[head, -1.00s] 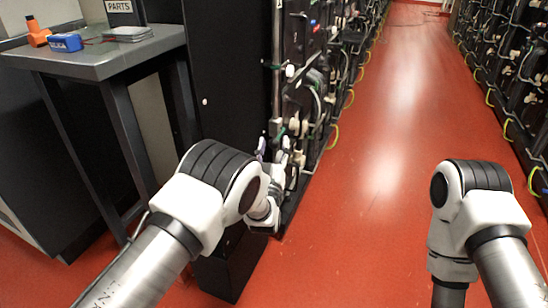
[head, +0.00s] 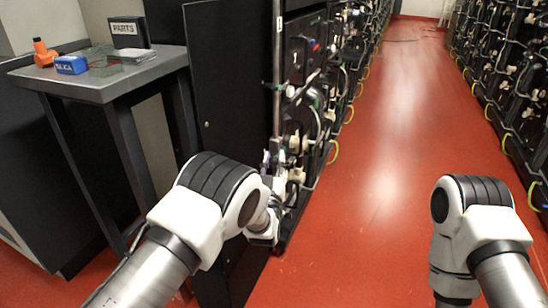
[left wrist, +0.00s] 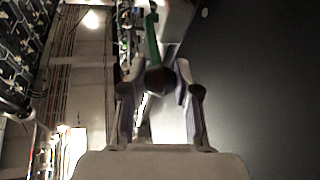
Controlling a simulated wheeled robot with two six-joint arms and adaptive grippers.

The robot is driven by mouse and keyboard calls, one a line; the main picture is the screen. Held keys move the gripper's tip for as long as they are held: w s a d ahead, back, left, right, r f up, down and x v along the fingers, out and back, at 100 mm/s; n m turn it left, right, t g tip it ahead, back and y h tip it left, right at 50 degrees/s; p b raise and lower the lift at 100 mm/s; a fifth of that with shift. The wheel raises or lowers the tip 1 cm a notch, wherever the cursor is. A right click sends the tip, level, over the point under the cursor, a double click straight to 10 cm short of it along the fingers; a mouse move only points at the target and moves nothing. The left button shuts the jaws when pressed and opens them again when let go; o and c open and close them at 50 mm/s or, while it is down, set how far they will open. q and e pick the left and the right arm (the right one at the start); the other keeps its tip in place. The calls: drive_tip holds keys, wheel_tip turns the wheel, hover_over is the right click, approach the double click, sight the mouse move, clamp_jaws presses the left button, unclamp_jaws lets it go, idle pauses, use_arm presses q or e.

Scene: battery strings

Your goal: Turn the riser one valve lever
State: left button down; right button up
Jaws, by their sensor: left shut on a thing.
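The riser one valve lever shows in the left wrist view as a green handle (left wrist: 152,38) with a dark rounded part (left wrist: 160,78) between my fingers. My left gripper (left wrist: 158,90) is shut on the lever, with one purple-lined finger on either side. In the head view my left gripper (head: 269,165) is low at the near end of the left rack, beside the vertical riser pipe (head: 277,65). The lever is hard to make out there. My right arm shows at the right of the head view, but its gripper is not visible.
The left battery rack (head: 305,75) has hoses and fittings close to my left gripper. A grey table (head: 105,88) at left holds a PARTS box (head: 128,32), a blue box (head: 71,65) and an orange item (head: 43,52).

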use_arm(q)
drive_tip(key=r+g+p, duration=0.2)
drive_tip(key=p, duration=0.3)
drive_tip(key=w+r+m+g+p, duration=0.1)
drive_tip(key=r+g+p, duration=0.1)
drive_tip(key=p, duration=0.2)
drive_tip(key=shift+d+r+g+p, duration=0.1)
drive_tip(key=shift+d+g+p, duration=0.1)
drive_tip(key=shift+g+p, duration=0.15)
drive_tip(key=shift+w+d+r+m+g+p, duration=0.1)
drive_tip(key=shift+w+m+g+p, duration=0.2)
drive_tip(key=shift+g+p, duration=0.5)
